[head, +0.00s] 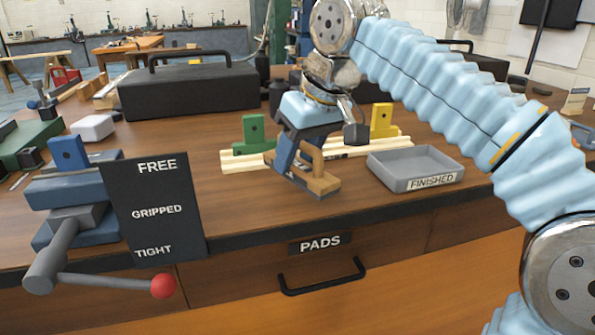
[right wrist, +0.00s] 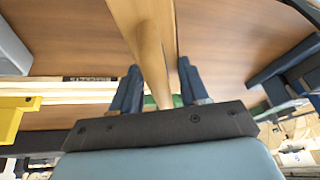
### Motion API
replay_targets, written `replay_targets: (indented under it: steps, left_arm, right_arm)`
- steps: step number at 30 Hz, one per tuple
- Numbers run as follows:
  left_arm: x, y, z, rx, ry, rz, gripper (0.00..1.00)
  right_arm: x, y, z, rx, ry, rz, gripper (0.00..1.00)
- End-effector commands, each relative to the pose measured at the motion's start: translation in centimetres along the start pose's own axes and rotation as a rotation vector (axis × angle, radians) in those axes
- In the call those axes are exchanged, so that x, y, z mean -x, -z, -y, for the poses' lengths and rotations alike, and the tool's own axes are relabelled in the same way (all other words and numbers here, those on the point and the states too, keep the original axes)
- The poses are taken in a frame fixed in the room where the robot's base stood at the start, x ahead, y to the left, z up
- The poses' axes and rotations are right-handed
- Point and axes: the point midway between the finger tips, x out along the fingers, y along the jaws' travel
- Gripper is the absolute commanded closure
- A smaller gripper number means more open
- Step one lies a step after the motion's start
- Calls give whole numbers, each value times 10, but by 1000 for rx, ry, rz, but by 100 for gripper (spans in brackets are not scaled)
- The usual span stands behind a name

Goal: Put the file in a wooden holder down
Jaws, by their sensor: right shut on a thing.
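The file in its wooden holder (head: 324,183) is a tan wooden block with a handle. A grey strip runs along its underside. My right gripper (head: 297,160) is shut on the wooden handle and points down over the middle of the bench. In the right wrist view the tan wood (right wrist: 150,50) runs between the two dark blue fingers. The holder is low, close to the bench top (head: 245,200); I cannot tell whether it touches. Part of it is hidden behind the fingers. My left gripper is not in view.
Behind the holder lie pale wooden strips (head: 235,160) with a green block (head: 253,130) and a yellow block (head: 382,120). A grey FINISHED tray (head: 415,183) stands to the right. A blue vise (head: 75,190) and a dark FREE/GRIPPED/TIGHT board (head: 185,220) stand left. Bench between is clear.

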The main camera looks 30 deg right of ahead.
Motion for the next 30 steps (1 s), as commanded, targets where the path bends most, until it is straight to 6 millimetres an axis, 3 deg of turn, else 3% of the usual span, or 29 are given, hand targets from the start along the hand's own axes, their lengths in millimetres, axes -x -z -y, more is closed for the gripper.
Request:
replay_targets:
  steps: [1,5,17,18,22,30]
  left_arm:
    - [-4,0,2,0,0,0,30]
    - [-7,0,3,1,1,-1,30]
    - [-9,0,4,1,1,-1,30]
    - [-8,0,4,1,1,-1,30]
    - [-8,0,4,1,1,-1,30]
    - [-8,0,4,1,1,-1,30]
  right_arm:
    - [-11,-4,-2,-1,-1,2,100]
    - [-26,-11,-2,-1,0,1,100]
    - [-32,-13,-2,0,1,0,100]
    - [-31,-12,-2,0,1,0,51]
    - [-31,-12,-2,0,1,0,31]
    - [-30,-12,-2,0,1,0,30]
